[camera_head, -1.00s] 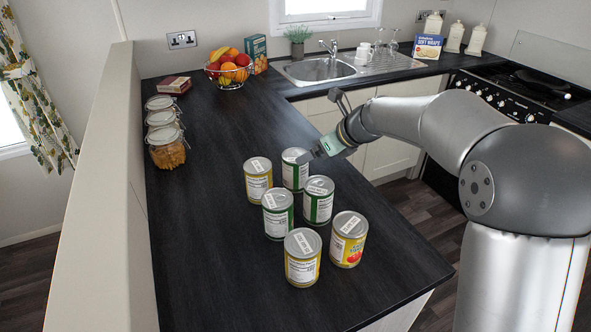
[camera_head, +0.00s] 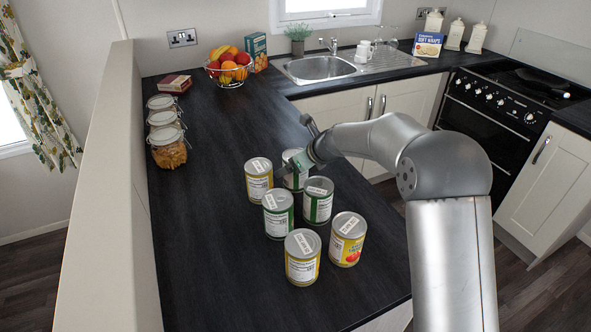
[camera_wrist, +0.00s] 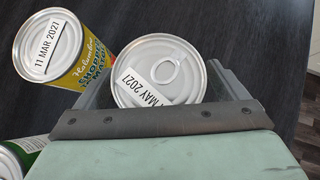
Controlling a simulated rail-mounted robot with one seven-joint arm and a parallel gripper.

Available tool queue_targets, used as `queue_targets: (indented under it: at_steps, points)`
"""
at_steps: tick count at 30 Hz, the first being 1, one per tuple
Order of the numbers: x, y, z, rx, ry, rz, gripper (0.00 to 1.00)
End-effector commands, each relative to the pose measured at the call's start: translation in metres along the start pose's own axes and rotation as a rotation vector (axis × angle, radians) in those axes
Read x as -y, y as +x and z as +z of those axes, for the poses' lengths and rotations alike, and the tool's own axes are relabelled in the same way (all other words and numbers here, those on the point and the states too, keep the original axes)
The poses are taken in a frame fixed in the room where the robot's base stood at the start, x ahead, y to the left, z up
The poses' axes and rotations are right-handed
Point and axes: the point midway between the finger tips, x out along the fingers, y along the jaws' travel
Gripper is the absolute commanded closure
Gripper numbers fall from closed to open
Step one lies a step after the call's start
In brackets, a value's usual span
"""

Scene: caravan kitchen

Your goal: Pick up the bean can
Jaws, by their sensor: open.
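Several cans stand upright on the dark counter, some with green labels and some with yellow; I cannot read which holds beans. The far green-labelled can (camera_head: 293,181) is partly hidden by my gripper (camera_head: 292,166). In the wrist view, my gripper (camera_wrist: 160,80) is open, with one finger on each side of a can's silver ring-pull lid (camera_wrist: 158,72), dated May 2027. I cannot tell whether the fingers touch it; its label is hidden. A yellow chopped-tomato can (camera_wrist: 62,47) is just left of the left finger. A green can (camera_wrist: 20,152) shows at lower left.
Close by stand a yellow can (camera_head: 258,180), green cans (camera_head: 318,200) (camera_head: 278,214) and front yellow cans (camera_head: 302,258) (camera_head: 347,240). Glass jars (camera_head: 166,145) line the left wall. A fruit bowl (camera_head: 229,70) and sink (camera_head: 320,67) are at the back. The counter left of the cans is clear.

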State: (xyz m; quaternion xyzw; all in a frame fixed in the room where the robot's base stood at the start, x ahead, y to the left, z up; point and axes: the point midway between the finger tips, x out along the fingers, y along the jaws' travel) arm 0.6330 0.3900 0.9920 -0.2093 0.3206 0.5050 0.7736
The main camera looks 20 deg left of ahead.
Motion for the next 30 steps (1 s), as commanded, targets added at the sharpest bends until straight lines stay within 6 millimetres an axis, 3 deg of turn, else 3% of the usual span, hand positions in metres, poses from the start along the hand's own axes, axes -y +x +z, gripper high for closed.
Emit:
queue_targets:
  at_steps: [4,11,20,30]
  points:
    - [0.0,0.0,0.0,0.0,0.0,0.0,0.07]
    - [0.0,-0.001,0.0,0.0,0.0,0.0,0.71]
    - [0.0,-0.005,0.005,0.004,-0.001,-0.001,0.71]
    - [0.0,-0.048,0.049,0.006,-0.003,-0.002,0.71]
